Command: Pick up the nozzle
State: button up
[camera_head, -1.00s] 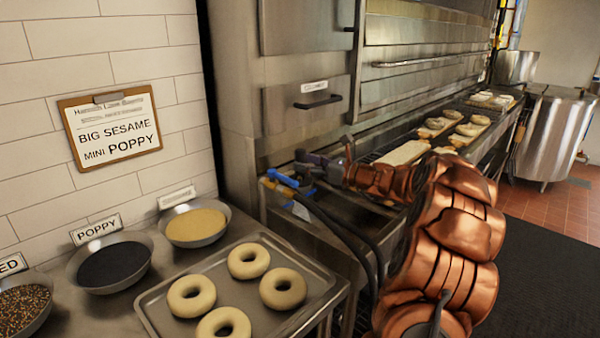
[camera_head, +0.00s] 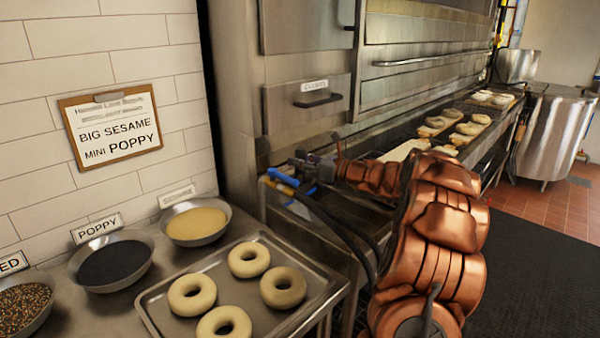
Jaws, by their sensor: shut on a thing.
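The nozzle (camera_head: 283,179) has a blue body with a yellowish part beside it and a black hose trailing down to the right. It is in front of the oven's steel front, near the left end of the ledge. My gripper (camera_head: 301,168) reaches in from the right and is shut on the nozzle. The fingers are small and dark in this view and cover part of the nozzle, so the exact contact is hidden.
A tray (camera_head: 160,318) of bagels and bowls of poppy (camera_head: 112,262) and other toppings stand on the counter at left. The oven ledge behind my arm holds boards of bagels (camera_head: 470,128). A steel kettle (camera_head: 555,135) stands at far right.

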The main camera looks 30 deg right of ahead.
grip_shut()
notch_tip(320, 180, up, 9)
jog(key=shift+r, duration=0.2)
jog(key=shift+r+p, duration=1.4)
jog(key=shift+p, duration=0.1)
jog(key=shift+f, duration=0.1)
jog(key=shift+a, duration=0.1)
